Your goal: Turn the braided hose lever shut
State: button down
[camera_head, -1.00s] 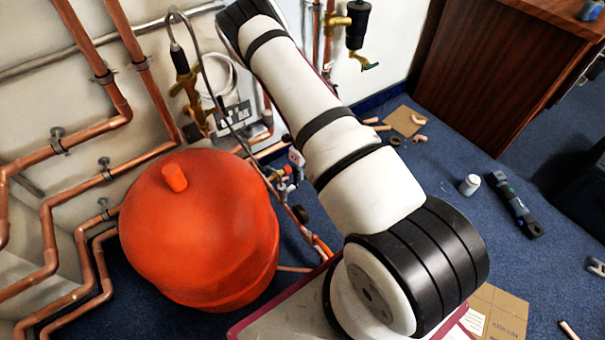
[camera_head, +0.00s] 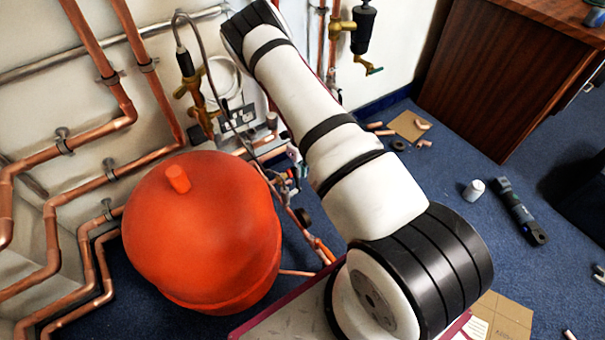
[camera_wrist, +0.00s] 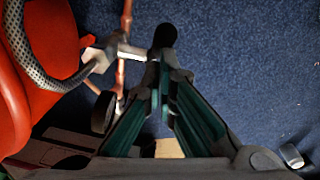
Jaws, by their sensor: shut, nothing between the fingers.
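The braided hose (camera_wrist: 37,72) curves across the upper left of the wrist view to a pale metal fitting (camera_wrist: 98,57). A short metal bar runs right from the fitting, and a dark rounded piece (camera_wrist: 164,36) stands at its end; I cannot tell for sure whether this is the lever. My gripper (camera_wrist: 160,82) has its teal-sided fingers closed together and empty, their tips just below that dark piece. I cannot tell whether they touch it. In the head view, the grey hose (camera_head: 204,68) loops down behind the red tank, and my arm hides most of the valve area.
The red tank (camera_head: 205,235) stands close left of the valve area and fills the left edge of the wrist view. Copper pipes (camera_head: 100,75) line the wall. A white pot (camera_head: 474,189) and a dark tool (camera_head: 521,212) lie on open blue carpet at right.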

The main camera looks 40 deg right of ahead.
jog(key=shift+w+f+b, duration=0.35)
jog(key=shift+w+b, duration=0.05)
jog(key=shift+w, duration=0.4)
jog(key=shift+w+f+b, duration=0.3)
jog(key=shift+w+b, duration=0.05)
jog(key=shift+w, duration=0.45)
